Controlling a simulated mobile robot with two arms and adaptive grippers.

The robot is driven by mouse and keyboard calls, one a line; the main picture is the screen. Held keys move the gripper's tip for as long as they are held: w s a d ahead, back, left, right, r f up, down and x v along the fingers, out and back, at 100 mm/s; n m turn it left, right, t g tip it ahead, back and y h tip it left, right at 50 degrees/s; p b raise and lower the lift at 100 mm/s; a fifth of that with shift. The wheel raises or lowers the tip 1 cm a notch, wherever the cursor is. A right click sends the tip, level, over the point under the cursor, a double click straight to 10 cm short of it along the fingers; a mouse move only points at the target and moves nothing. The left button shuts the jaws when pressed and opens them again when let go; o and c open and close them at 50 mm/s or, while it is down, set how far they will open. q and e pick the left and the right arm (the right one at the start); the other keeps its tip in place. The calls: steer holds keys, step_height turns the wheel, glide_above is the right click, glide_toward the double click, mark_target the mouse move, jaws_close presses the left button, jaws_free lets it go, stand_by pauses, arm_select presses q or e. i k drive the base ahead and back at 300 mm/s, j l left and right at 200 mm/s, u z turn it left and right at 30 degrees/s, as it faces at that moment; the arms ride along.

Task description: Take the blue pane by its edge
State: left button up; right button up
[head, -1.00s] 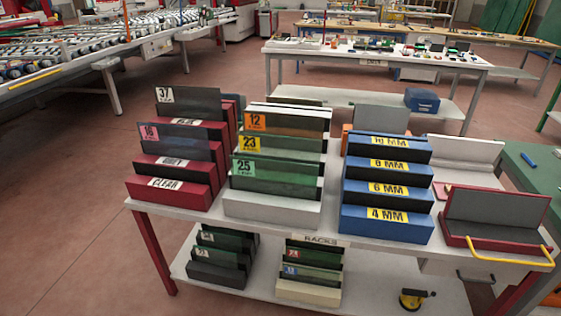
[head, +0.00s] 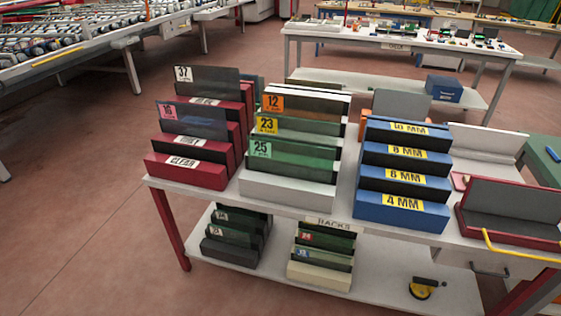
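A red stepped rack (head: 188,171) on the left of the white table holds a dark grey pane labelled 37 (head: 210,82) and a dark, slightly bluish pane with a pink label (head: 200,122). A white stepped rack (head: 285,190) beside it holds a brownish pane labelled 12 (head: 310,104), a greenish pane labelled 23 (head: 300,127) and a green pane labelled 25 (head: 300,156). On the lower shelf, a pane with a blue label (head: 325,258) stands in a cream rack (head: 320,278). No pane is plainly blue. Neither gripper is in view.
A blue stepped rack (head: 402,212) with mm labels shows no pane. A red-framed grey tray (head: 505,242) with a yellow handle is at the right. A yellow suction cup (head: 422,290) lies on the lower shelf (head: 380,285). The floor at the left is clear.

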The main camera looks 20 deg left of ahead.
mark_target(206, 122)
steer(key=j+z, duration=0.15)
steer(key=z, duration=0.2)
steer(key=j+z, duration=0.1)
steer(key=z, duration=0.3)
steer(key=j+z, duration=0.15)
steer(key=j, duration=0.3)
steer(key=k+j+z, duration=0.2)
steer(key=j, duration=0.25)
steer(key=j+z, duration=0.15)
steer(key=j, duration=0.3)
steer(key=k+j+z, duration=0.2)
steer(key=j, duration=0.2)
steer(key=k+j+z, duration=0.15)
steer(key=j, duration=0.25)
